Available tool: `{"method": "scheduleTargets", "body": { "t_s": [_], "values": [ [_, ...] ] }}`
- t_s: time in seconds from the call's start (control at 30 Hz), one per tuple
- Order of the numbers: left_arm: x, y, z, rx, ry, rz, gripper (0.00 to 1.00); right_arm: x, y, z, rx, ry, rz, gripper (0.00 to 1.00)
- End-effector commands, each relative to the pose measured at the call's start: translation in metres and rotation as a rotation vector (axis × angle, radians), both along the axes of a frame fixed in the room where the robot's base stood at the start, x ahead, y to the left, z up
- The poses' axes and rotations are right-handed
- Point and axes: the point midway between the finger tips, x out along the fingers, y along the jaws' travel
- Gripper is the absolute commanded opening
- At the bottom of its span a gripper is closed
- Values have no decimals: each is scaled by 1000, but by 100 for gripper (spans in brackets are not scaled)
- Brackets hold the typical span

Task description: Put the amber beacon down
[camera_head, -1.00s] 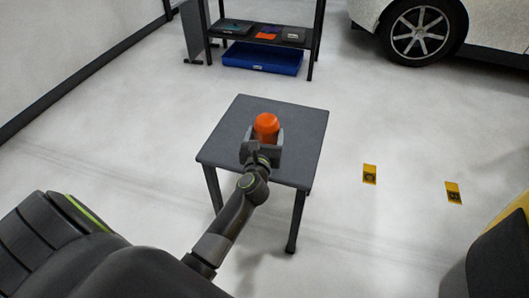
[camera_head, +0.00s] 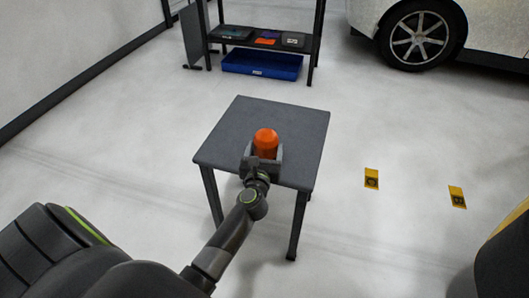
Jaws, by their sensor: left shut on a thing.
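The amber beacon (camera_head: 266,141) is an orange, dome-topped cylinder over the near part of a small dark grey table (camera_head: 235,126). My left gripper (camera_head: 263,160) is shut on the beacon, with its fingers on either side of the lower part. The beacon is upright. Its base is hidden by the gripper, so I cannot tell if it touches the tabletop. My right gripper is not in view.
A dark shelf (camera_head: 262,39) with flat items stands at the back, a blue bin (camera_head: 262,64) on its lower level. A white car (camera_head: 480,25) is at the back right. Yellow floor markers (camera_head: 371,178) lie right of the table. The tabletop behind the beacon is clear.

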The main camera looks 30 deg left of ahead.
Motion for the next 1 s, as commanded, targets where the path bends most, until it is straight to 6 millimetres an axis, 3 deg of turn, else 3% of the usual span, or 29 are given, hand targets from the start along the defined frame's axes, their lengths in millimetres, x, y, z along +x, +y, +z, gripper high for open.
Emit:
{"method": "scheduleTargets", "body": {
  "t_s": [0.27,0.3,0.43,0.83,1.0],
  "values": [
    [1,0,-1,1,-4,-1,40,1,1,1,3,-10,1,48],
    [0,0,-2,0,0,0,76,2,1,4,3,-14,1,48],
    [0,0,-2,0,0,0,92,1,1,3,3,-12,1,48],
    [-1,0,2,-1,0,0,93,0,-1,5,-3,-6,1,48],
    [-27,-10,1,-4,3,2,93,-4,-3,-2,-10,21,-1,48]
  ]
}}
